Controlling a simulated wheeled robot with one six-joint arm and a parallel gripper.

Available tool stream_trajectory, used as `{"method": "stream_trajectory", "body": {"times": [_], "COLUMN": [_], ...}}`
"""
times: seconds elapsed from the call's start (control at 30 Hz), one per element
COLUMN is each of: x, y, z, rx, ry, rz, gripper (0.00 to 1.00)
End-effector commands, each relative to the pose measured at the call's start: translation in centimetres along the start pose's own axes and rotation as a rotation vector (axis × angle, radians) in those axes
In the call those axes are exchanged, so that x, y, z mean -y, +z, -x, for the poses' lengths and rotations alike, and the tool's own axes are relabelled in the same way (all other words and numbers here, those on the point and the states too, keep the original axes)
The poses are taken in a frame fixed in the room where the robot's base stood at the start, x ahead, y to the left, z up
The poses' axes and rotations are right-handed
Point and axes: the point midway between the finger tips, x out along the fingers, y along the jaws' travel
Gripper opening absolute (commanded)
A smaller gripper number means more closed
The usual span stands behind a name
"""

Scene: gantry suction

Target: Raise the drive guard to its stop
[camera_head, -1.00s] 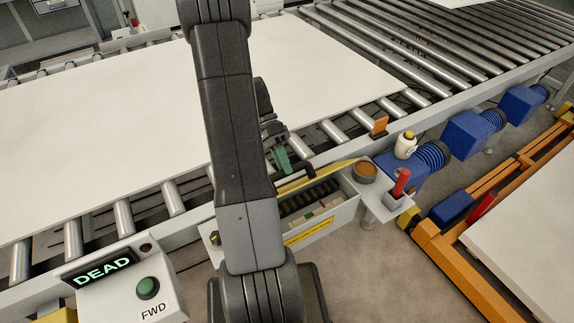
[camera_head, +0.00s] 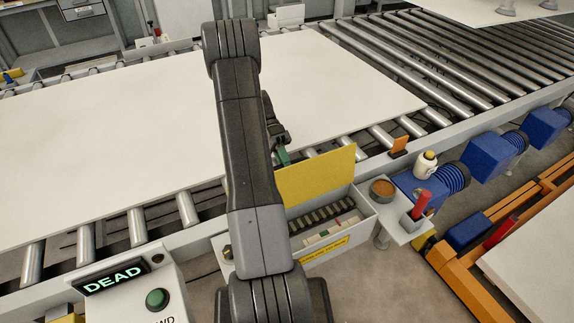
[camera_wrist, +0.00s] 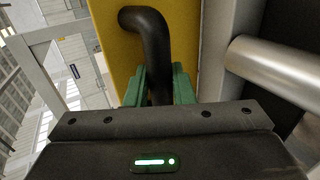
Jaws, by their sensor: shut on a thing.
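The drive guard (camera_head: 318,176) is a yellow panel that stands raised, steeply tilted, over the back of an open grey drive box (camera_head: 352,234). A dark chain or row of links (camera_head: 322,213) shows inside the box. In the wrist view the yellow guard (camera_wrist: 190,35) fills the upper middle, with a bent black handle (camera_wrist: 152,40) on it. My gripper's green fingers (camera_wrist: 159,88) are shut around the handle. In the head view my gripper (camera_head: 283,156) is at the guard's upper left, partly hidden by my arm. The guard's stop cannot be made out.
A large white board (camera_head: 130,120) lies on the rollers behind the guard. A side shelf holds a brown-filled cup (camera_head: 382,188) and a red-handled item (camera_head: 421,204).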

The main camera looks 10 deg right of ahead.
Motion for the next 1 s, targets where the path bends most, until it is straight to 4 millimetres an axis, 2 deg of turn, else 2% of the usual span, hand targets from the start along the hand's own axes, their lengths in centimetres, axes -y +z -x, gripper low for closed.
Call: {"method": "stream_trajectory", "body": {"times": [0.03, 0.2, 0.67, 0.7, 0.77, 1.0], "x": [1.18, 1.62, 1.71, 1.71, 1.71, 1.54], "y": [0.08, 0.09, 0.16, 0.16, 0.15, 0.07], "z": [-0.05, 0.18, 0.3, 0.3, 0.31, 0.34], "rx": [0.0, -0.002, -0.006, -0.006, -0.006, -0.006], "ry": [-0.001, 0.034, 0.049, 0.049, 0.048, 0.047], "rz": [0.002, 0.001, 0.002, 0.002, 0.002, 0.001], "gripper": [0.0, 0.0, 0.0, 0.32, 0.43, 0.43]}}
